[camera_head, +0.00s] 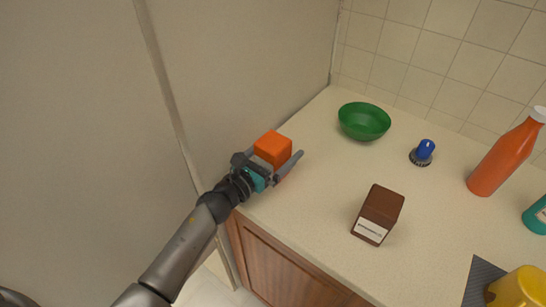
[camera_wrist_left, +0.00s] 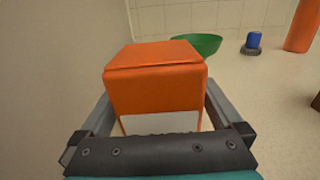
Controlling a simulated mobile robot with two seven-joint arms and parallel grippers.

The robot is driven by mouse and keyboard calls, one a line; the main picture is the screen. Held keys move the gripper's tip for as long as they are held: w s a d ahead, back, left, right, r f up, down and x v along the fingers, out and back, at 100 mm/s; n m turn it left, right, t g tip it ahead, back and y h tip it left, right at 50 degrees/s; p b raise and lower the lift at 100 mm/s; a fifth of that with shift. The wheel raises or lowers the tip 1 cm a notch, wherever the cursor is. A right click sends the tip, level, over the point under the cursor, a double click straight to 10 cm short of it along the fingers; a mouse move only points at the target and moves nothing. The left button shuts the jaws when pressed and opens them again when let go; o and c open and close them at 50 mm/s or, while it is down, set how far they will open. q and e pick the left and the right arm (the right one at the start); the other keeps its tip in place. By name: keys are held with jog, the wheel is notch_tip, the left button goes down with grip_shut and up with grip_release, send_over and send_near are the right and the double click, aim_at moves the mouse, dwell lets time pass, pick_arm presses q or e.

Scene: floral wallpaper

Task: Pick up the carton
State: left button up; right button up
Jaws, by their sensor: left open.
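An orange box-shaped carton (camera_head: 272,149) stands near the counter's left edge, by the wall panel. In the left wrist view the orange carton (camera_wrist_left: 155,85) fills the middle, with a paler lower part on its near face. My left gripper (camera_head: 268,162) is open, with one finger on each side of this carton. It also shows in the left wrist view (camera_wrist_left: 158,115). I cannot tell whether the fingers touch the carton. A brown box (camera_head: 380,212) with a white label stands apart to the right. My right gripper is not in view.
A green bowl (camera_head: 364,121) sits behind the carton. A blue-handled brush (camera_head: 423,152), an orange bottle (camera_head: 505,155) and a yellow mug (camera_head: 518,288) are further right. A tall pale panel (camera_head: 240,70) borders the counter (camera_head: 320,170) on the left.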

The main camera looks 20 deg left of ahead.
pick_arm(q)
jog(key=shift+w+d, duration=0.15)
jog(key=shift+w, duration=0.15)
jog(key=c, duration=1.5)
jog(key=shift+c, duration=0.2)
jog(key=shift+r, duration=0.15)
